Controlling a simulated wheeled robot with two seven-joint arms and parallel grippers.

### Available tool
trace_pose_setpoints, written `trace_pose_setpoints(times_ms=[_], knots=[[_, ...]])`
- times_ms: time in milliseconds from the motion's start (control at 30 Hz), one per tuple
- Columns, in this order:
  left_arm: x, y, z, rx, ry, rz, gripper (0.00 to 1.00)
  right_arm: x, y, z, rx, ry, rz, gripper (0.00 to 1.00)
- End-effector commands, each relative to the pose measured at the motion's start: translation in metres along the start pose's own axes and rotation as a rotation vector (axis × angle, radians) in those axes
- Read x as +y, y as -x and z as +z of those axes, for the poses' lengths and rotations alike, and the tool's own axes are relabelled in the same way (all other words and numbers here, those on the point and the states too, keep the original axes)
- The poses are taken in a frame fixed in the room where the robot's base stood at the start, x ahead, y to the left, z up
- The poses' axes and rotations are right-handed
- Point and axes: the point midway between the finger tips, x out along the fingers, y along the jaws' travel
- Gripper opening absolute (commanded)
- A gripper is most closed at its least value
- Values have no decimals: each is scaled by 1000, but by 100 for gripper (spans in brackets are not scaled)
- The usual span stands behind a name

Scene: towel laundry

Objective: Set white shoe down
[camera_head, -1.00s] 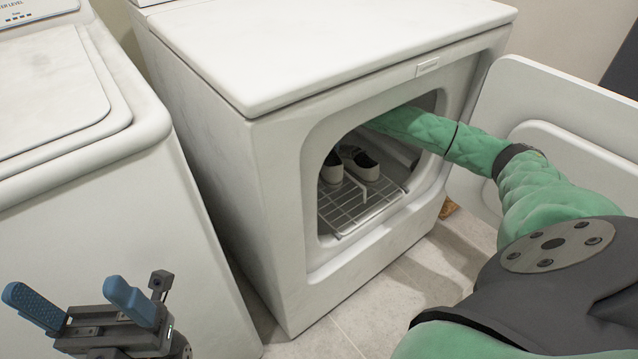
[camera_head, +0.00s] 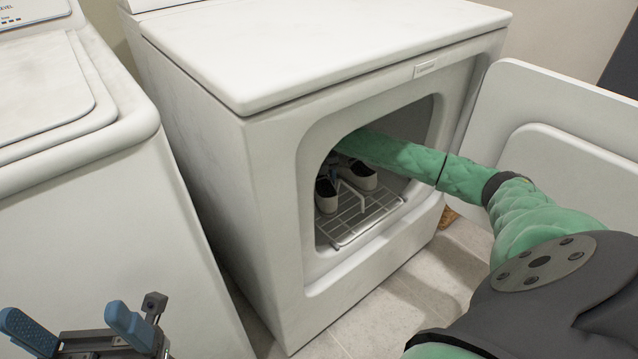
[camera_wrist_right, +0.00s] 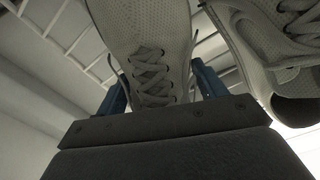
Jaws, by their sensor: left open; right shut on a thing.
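My right arm reaches into the open dryer (camera_head: 250,200). In the right wrist view, my right gripper (camera_wrist_right: 160,92) is shut on a white shoe (camera_wrist_right: 140,40), with a blue finger on each side of its laced part. A second white shoe (camera_wrist_right: 275,40) is close beside it at the right. In the head view, the two shoes show inside the dryer over the wire rack, one at the left (camera_head: 326,196) and one at the right (camera_head: 358,175). I cannot tell whether the held shoe touches the rack. My left gripper (camera_head: 70,335) is open and empty at the lower left.
The wire rack (camera_head: 372,212) lies in the dryer, its front part bare. The dryer door (camera_head: 560,120) stands open at the right. A washer (camera_head: 90,200) stands at the left. The opening's rim is close around my right arm.

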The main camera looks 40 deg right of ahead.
Motion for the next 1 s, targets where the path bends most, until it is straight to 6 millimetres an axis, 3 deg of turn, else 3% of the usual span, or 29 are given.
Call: trace_pose_setpoints(times_ms=[300, 333, 400, 433, 767, 1000], knots=[[0, 0, 0, -4, -1, 1, 81, 0, -1, 1, -2, -1, 0, 32], [0, 0, 0, -4, -1, 1, 81, 0, -1, 0, -1, -1, 0, 76], [0, 0, 0, -4, 0, 1, 81, 0, -1, 0, -1, -1, 0, 90], [0, 0, 0, -4, 0, 1, 81, 0, -1, 0, -1, -1, 0, 92], [0, -1, 1, -2, 1, 1, 81, 0, 1, 1, -1, -1, 0, 92], [-1, -9, 0, 4, 6, -6, 81, -1, 24, 1, -3, -1, -1, 92]])
